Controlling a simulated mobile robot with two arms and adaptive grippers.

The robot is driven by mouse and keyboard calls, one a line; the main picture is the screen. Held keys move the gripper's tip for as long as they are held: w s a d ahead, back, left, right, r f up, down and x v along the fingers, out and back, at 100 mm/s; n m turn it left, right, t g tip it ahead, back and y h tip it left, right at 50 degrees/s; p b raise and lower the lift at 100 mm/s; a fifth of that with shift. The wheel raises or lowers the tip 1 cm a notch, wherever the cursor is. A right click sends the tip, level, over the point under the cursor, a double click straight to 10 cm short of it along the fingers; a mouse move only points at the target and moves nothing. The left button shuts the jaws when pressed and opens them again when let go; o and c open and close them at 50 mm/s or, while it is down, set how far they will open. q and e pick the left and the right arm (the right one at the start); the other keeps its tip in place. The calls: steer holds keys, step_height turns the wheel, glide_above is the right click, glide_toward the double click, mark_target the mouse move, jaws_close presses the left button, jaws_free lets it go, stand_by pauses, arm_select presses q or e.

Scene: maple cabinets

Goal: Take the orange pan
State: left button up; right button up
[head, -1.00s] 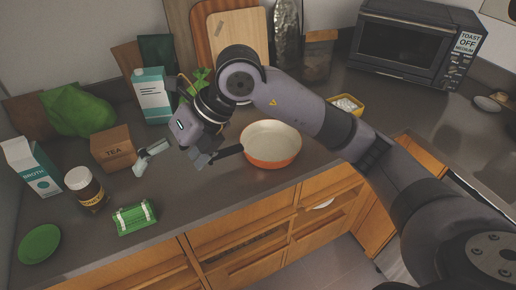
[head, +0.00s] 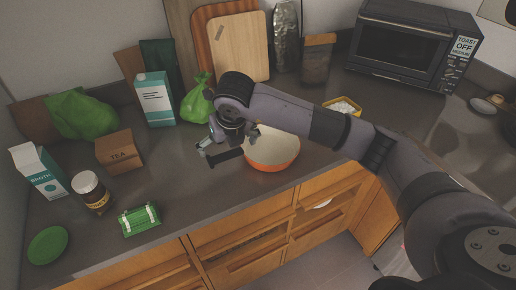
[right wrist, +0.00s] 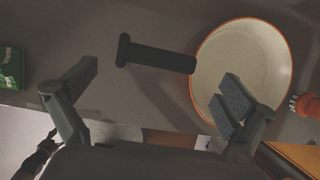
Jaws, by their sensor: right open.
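The orange pan (head: 273,164) has a cream inside and a dark handle (head: 229,156). It sits on the counter near the front edge, with the handle pointing left. My right gripper (head: 222,144) is over the handle, open and empty. In the right wrist view the pan (right wrist: 248,60) is at upper right and its handle (right wrist: 160,57) lies across the space ahead of the spread fingers of my right gripper (right wrist: 160,80). The right finger overlaps the pan's rim in that view; I cannot tell whether they touch.
A green bag (head: 196,103) is behind the gripper. A yellow container (head: 345,106) and a toaster oven (head: 413,42) are at right.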

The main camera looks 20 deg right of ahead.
mark_target(226, 154)
steer(key=p+x, duration=0.2)
steer(key=x, duration=0.3)
steer(key=shift+f+p, duration=0.2)
steer(key=shift+p, duration=0.1)
steer(key=shift+f, duration=0.2)
steer(key=shift+c, duration=0.6)
steer(key=c, duration=1.1)
